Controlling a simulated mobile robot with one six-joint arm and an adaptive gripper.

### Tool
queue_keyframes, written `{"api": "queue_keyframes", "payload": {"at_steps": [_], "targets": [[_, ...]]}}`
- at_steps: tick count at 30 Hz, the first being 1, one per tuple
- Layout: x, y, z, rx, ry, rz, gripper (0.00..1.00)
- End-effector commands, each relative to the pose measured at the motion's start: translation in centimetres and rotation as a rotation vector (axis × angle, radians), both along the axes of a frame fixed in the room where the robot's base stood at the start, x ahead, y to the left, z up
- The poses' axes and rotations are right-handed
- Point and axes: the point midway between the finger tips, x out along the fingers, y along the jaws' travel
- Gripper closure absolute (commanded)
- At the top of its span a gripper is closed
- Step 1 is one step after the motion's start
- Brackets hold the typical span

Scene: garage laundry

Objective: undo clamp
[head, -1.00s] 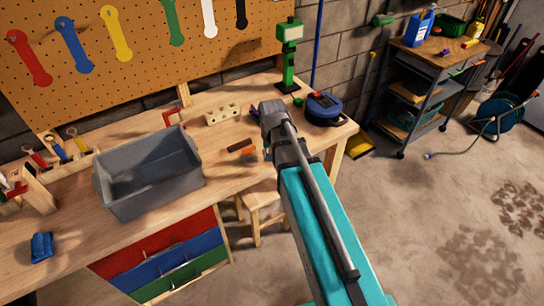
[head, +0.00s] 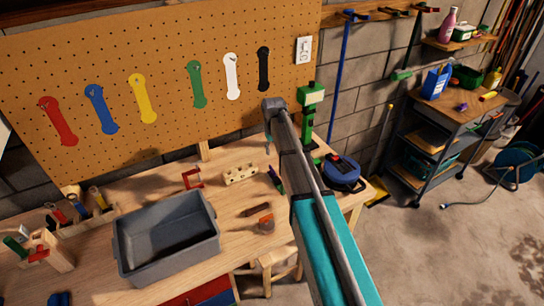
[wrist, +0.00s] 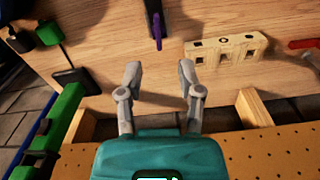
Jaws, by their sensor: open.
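A small red C-shaped frame that looks like a clamp (head: 192,179) is on the bench, left of a pale block with holes (head: 240,174). Part of a red piece (wrist: 304,43) shows at the right edge of the wrist view. A slim dark and purple tool (wrist: 157,22) lies on the bench beyond my fingertips. I cannot tell which of these is the task's clamp. My gripper (wrist: 160,80) is open and empty, its two fingers apart over the bench's back edge, touching nothing visible. In the head view its fingers are mostly hidden behind my arm.
A grey bin (head: 166,245) stands on the bench, left of my arm. A green upright device (head: 308,115) and a blue round case (head: 343,173) are close on the right. A cart (head: 440,130) stands further right.

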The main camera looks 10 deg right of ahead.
Motion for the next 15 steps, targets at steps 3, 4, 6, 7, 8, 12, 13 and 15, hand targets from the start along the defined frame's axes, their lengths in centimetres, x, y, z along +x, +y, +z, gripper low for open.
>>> {"api": "queue_keyframes", "payload": {"at_steps": [3,4,6,7,8,12,13,15], "targets": [[1.51,0.01,0.95,0.0,0.0,0.031,0.53],[1.64,0.0,0.99,0.0,0.0,0.036,0.53],[1.77,-0.01,1.0,0.0,0.0,0.041,0.53],[1.77,-0.02,0.98,0.0,0.0,0.042,0.53],[1.75,-0.03,0.95,0.0,0.0,0.043,0.53],[1.7,-0.08,0.9,0.0,0.0,0.041,0.53],[1.69,-0.08,0.9,0.0,0.0,0.041,0.53],[1.7,-0.1,0.89,0.0,0.0,0.041,0.53]]}}
